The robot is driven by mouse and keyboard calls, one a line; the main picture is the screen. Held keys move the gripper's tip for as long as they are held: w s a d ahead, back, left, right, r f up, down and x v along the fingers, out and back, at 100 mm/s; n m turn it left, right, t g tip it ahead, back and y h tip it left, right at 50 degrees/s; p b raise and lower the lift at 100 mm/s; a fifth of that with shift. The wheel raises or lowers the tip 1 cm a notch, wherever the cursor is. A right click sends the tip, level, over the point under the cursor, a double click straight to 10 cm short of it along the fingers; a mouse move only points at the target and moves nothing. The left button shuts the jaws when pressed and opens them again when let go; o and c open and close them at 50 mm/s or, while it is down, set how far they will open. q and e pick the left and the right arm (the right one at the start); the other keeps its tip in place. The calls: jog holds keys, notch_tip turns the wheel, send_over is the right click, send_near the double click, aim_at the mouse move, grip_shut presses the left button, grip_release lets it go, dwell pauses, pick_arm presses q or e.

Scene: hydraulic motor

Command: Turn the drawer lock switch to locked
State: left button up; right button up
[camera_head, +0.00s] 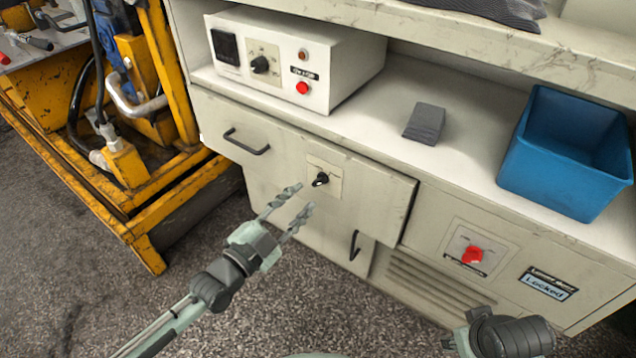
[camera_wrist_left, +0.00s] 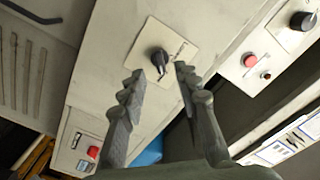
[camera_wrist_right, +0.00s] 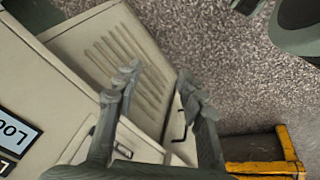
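The drawer lock switch (camera_head: 320,180) is a small black knob on a beige plate, on the front of the upper drawer (camera_head: 375,195), which stands a little out from the cabinet. My left gripper (camera_head: 298,200) is open in front of the drawer, with its fingertips just short of the knob. In the left wrist view the knob (camera_wrist_left: 160,62) shows beyond and between the two open fingertips (camera_wrist_left: 160,78), apart from them. My right gripper (camera_wrist_right: 155,75) is open and empty in the right wrist view, over the floor and lower cabinet front. Its fingers are not visible in the head view.
A red knob (camera_head: 472,254) and a "Locked" label (camera_head: 548,284) are on the right cabinet front. A control box (camera_head: 290,60), a grey block (camera_head: 425,123) and a blue bin (camera_head: 520,165) stand on the shelf. A yellow frame (camera_head: 150,190) stands at left. Floor in front is clear.

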aim_at(316, 184)
pick_arm(q)
jog(key=x, duration=0.5)
jog(key=shift+w+d, duration=0.3)
grip_shut()
